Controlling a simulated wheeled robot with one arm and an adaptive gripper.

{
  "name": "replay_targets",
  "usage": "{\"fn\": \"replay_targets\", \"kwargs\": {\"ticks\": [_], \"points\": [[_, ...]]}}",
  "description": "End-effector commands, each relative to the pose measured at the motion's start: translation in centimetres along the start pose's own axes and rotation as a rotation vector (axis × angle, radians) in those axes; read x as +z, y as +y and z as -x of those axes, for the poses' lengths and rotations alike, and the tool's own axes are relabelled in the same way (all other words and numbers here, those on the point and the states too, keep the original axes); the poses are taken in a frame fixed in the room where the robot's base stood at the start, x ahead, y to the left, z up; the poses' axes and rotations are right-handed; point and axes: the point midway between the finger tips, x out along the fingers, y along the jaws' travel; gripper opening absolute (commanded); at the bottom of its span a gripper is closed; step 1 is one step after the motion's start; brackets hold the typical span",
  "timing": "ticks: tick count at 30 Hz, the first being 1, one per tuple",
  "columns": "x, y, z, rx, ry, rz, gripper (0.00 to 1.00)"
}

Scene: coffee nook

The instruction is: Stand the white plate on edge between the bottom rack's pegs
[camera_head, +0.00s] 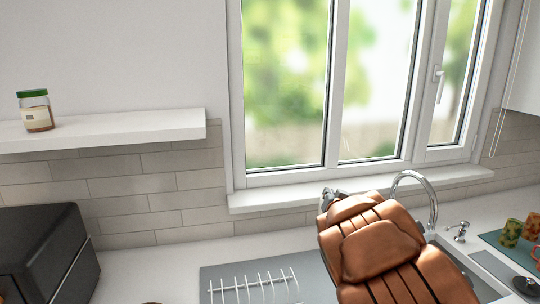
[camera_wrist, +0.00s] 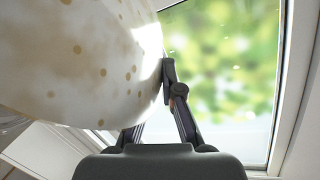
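In the wrist view a large, pale round piece with gold dots (camera_wrist: 85,65) fills the upper left; it appears to be the white plate. My gripper (camera_wrist: 166,82) has its fingers leaning together at this piece's right edge. The right fingertip touches the edge, and the left finger is partly hidden behind the piece, so it appears pinched there. In the head view my brown-padded arm hides the plate and most of my gripper. A white rack with upright pegs (camera_head: 256,287) shows at the bottom, cut off by the frame; whether it is the bottom rack is unclear.
The rack stands on a grey mat (camera_head: 217,272). A black appliance (camera_head: 40,250) is at left, and a shelf (camera_head: 110,128) with a jar (camera_head: 35,110) is above. A faucet (camera_head: 430,195), soap dispenser (camera_head: 460,231) and patterned cups (camera_head: 511,232) are at right. The window stands behind.

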Motion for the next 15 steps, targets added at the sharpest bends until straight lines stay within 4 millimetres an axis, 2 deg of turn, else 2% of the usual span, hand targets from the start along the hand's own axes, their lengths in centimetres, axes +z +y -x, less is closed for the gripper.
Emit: {"fn": "replay_targets", "kwargs": {"ticks": [15], "points": [[-3.3,-1.2,0.5,-0.003,0.003,-0.001,0.0]]}}
